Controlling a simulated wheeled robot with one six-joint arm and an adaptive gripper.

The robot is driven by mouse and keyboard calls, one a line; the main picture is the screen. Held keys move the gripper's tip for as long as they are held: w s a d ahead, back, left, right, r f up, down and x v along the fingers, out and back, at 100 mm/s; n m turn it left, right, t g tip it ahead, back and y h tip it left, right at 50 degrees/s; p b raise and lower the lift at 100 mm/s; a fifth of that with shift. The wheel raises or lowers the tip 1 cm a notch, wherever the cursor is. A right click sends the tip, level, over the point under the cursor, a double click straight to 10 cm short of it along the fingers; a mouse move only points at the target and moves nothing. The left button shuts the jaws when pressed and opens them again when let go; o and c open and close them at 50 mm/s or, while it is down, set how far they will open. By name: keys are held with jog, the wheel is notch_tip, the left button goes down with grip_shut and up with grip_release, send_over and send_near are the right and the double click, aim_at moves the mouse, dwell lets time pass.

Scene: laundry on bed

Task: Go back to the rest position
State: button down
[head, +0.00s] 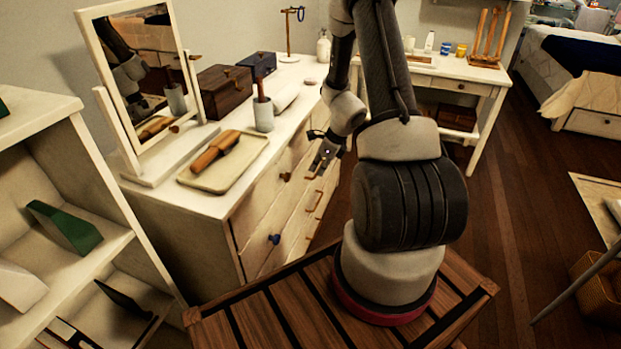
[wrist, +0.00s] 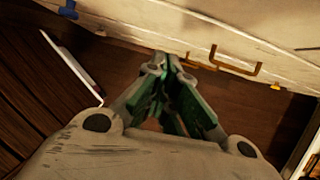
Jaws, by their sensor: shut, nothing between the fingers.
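My gripper (head: 322,160) hangs in front of the white dresser (head: 185,205), near its drawer fronts, at the end of my bent arm. In the wrist view my gripper (wrist: 172,62) is shut, with its fingertips together and nothing between them. The fingertips point toward a drawer front with a brass handle (wrist: 236,66). I cannot tell whether they touch the drawer front; they look apart from the handle.
On the dresser stand a mirror (head: 140,75), a tray (head: 205,187) with a wooden-handled brush (head: 215,152), a grey cup (head: 263,115) and a brown box (head: 225,92). A white shelf (head: 60,140) stands left. Wooden floor (head: 510,220) is open to the right.

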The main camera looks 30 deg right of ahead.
jog(key=shift+v, duration=1.65)
jog(key=shift+s+f, duration=0.1)
jog(key=shift+f, duration=0.05)
jog(key=s+a+n+g+y, duration=0.1)
jog(key=s+a+n+g, duration=0.15)
jog(key=s+n, duration=0.3)
jog(key=s+a+r+n+t+h, duration=0.1)
jog(key=s+a+r+n, duration=0.1)
jog(key=s+r+n, duration=0.4)
jog(key=s+a+r+n+t+h, duration=0.1)
jog(key=s+a+r+n, duration=0.2)
jog(key=r, duration=1.4)
jog(key=s+a+r+n+t+h, duration=0.1)
jog(key=s+a+r+n, duration=0.1)
jog(key=s+r+n, duration=0.8)
notch_tip(320, 180, up, 2)
jog(key=n, duration=0.4)
jog(key=shift+s+a+h, duration=0.2)
jog(key=shift+s+h, duration=0.05)
jog(key=shift+h, duration=0.15)
jog(key=shift+t, duration=0.25)
